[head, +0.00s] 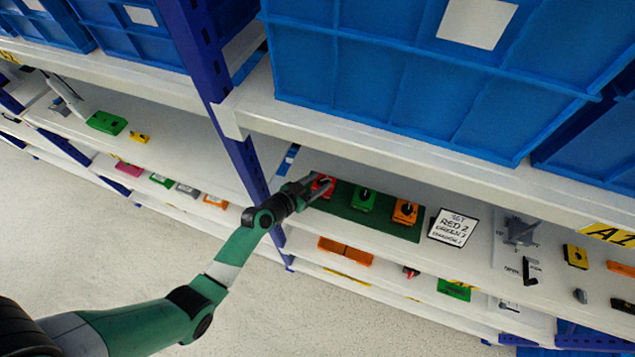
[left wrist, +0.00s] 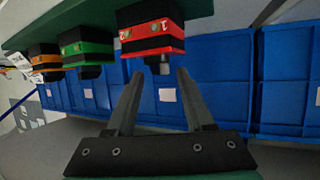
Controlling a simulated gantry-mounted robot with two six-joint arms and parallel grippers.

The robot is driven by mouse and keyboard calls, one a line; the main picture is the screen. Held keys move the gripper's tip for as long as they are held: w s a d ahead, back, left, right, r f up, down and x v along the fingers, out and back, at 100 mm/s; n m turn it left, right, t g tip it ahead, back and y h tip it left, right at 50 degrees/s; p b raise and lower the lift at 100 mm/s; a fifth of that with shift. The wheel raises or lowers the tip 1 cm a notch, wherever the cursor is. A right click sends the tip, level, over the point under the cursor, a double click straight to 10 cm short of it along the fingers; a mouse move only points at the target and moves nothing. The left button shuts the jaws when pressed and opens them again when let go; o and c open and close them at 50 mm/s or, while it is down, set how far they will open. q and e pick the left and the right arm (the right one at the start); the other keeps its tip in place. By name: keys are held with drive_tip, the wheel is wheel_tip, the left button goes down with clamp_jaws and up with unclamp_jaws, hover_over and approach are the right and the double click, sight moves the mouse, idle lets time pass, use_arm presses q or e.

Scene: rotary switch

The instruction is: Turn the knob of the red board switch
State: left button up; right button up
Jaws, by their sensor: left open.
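The red switch (head: 322,182) stands at the left end of a dark green board (head: 381,223) on the shelf. My left gripper (head: 318,189) is right at it in the head view and partly covers it. In the left wrist view the red switch (left wrist: 148,44) appears upside down, with its grey knob (left wrist: 162,66) pointing into the gap between the open fingers of my left gripper (left wrist: 160,74). The fingers look apart from the knob; whether the tips reach around it is hard to tell. My right gripper is in neither view.
A green switch (head: 362,199) and an orange switch (head: 405,212) sit beside it on the board. A written card (head: 453,227) stands to the right. A blue rack post (head: 244,160) rises left of the board. The shelf above carries a big blue bin (head: 400,75).

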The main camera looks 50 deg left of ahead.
use_arm(q)
clamp_jaws()
idle(1.5)
drive_tip(key=shift+c, duration=1.2)
unclamp_jaws()
drive_tip(key=shift+a, duration=0.15)
drive_tip(key=shift+o, duration=1.2)
drive_tip(key=shift+s, duration=0.1)
drive_tip(key=v, duration=1.1)
drive_tip(key=shift+s+p, duration=0.2)
drive_tip(key=shift+p, duration=0.2)
